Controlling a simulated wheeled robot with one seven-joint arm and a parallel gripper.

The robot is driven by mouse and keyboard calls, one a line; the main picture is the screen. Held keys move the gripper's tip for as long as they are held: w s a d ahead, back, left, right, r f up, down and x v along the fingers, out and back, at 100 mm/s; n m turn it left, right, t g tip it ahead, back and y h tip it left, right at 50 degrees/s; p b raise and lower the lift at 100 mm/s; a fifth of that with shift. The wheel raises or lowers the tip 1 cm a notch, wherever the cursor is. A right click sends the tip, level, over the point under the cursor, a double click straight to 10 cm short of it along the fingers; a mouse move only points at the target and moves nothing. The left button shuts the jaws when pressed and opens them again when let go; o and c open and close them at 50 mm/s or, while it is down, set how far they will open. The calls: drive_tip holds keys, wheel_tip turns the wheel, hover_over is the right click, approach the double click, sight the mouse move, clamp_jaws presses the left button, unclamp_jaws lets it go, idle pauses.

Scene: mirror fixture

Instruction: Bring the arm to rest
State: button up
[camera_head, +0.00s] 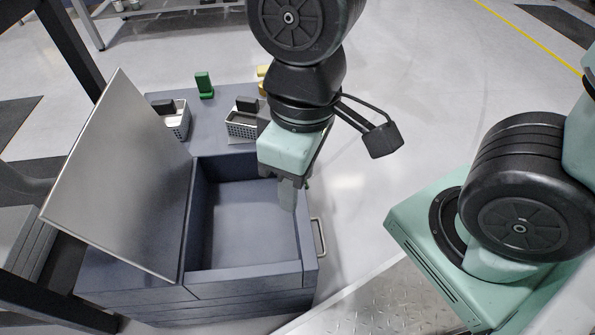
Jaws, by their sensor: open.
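My arm reaches down from the top of the head view. My gripper (291,195) points downward over the right side of an open, empty box compartment (245,225) in a dark blue-grey cabinet. Its jaws are open and hold nothing that I can see. Part of the fingers is hard to make out against the compartment. I cannot tell how far the fingertips are above the compartment floor or its right wall.
A raised lid panel (125,180) leans open on the left. Behind the compartment stand two baskets (177,121) (242,124), a green object (204,85) and a partly hidden yellow one (263,78). A handle (318,237) sticks out on the cabinet's right side.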

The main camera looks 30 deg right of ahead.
drive_tip(key=shift+r, duration=0.1)
wheel_tip(320, 180, up, 40)
drive_tip(key=p, duration=3.9)
drive_tip(key=shift+f+p, duration=0.2)
drive_tip(key=shift+p, duration=0.2)
